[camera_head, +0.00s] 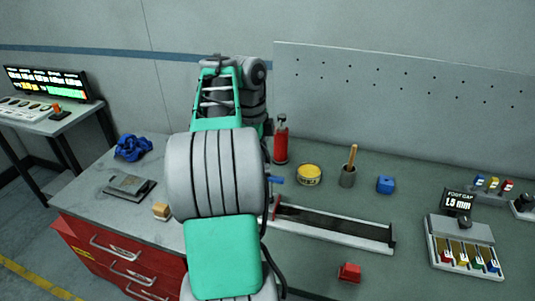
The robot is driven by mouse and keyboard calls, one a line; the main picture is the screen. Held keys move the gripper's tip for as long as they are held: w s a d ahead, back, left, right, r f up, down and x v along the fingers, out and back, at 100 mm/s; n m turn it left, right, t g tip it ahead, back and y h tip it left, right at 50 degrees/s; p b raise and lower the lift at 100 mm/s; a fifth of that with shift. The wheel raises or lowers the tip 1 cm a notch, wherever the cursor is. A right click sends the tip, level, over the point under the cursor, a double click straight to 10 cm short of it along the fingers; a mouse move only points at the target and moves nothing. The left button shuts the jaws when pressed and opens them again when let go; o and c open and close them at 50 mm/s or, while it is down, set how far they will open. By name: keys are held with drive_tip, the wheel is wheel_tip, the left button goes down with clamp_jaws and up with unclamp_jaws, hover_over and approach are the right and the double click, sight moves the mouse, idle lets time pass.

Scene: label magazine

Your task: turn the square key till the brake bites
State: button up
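A long dark channel with pale side rails, probably the label magazine (345,222), lies on the bench right of my arm. Its left end is partly hidden behind my arm. A small blue part (277,181) shows at the arm's edge near that end; I cannot tell whether it is the square key. No square key or brake can be clearly made out. A small display (458,202) at the right reads "FOOT GAP" and about 1.9 mm. My arm fills the middle of the view, and my gripper is not visible.
A red bottle (281,142), yellow tin (308,175), cup with a wooden handle (348,177) and blue block (385,185) stand behind the magazine. A red block (349,272) lies in front. A wooden block (161,210) and blue cloth (132,148) lie left.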

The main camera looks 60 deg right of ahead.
sight(270, 176)
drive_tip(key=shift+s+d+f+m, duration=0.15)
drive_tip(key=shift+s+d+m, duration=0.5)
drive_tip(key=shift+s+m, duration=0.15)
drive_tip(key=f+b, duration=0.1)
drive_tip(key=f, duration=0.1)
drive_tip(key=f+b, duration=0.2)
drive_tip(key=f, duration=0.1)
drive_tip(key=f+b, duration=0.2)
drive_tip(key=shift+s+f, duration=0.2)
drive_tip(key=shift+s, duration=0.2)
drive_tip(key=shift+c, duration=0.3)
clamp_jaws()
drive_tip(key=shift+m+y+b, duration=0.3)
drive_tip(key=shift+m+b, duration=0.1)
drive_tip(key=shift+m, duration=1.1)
